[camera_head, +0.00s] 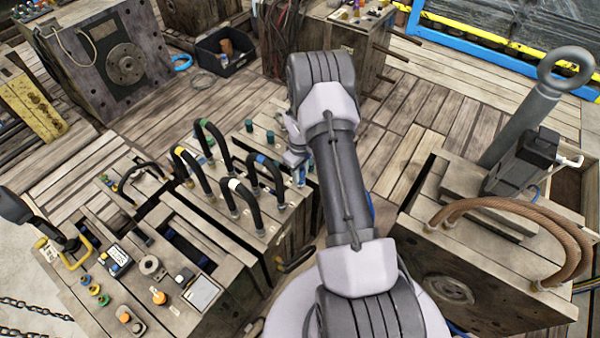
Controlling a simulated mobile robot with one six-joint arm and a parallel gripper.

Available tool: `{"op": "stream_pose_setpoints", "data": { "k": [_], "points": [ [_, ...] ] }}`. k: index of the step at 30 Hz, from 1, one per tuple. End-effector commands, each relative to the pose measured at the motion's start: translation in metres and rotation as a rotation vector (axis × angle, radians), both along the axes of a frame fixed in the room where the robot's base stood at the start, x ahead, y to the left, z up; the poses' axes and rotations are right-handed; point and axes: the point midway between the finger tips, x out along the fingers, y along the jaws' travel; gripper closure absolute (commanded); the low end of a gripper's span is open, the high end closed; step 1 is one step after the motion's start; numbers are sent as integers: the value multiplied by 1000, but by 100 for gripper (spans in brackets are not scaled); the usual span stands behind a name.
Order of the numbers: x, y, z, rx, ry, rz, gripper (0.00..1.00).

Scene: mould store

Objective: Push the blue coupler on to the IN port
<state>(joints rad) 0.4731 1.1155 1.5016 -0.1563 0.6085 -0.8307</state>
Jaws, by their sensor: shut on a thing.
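My gripper (296,157) is at the middle of the view, pointing down at the right end of a wooden mould block (290,232). It is small here and partly covered by my own arm. Its jaws are shut on a small blue piece, which looks like the blue coupler (301,177) and shows just below them. I cannot tell whether the coupler touches a port. No IN marking can be read, and the port under the jaws is hidden.
Black hose loops with yellow, green, white and blue bands (261,158) arch just left of my gripper. Green-capped stubs (270,137) stand behind them. A mould with brown hoses (510,205) and an eye bolt (566,72) is on the right. Plank floor (410,120) lies clear between.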

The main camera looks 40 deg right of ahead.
Motion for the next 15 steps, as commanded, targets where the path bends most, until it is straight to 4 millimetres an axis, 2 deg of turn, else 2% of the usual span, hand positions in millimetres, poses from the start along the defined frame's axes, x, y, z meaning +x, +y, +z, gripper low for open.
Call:
{"op": "stream_pose_setpoints", "data": {
  "k": [7,15],
  "points": [
    [0,0,-10,0,0,0,100],
    [0,0,-10,0,0,0,100]
  ]
}}
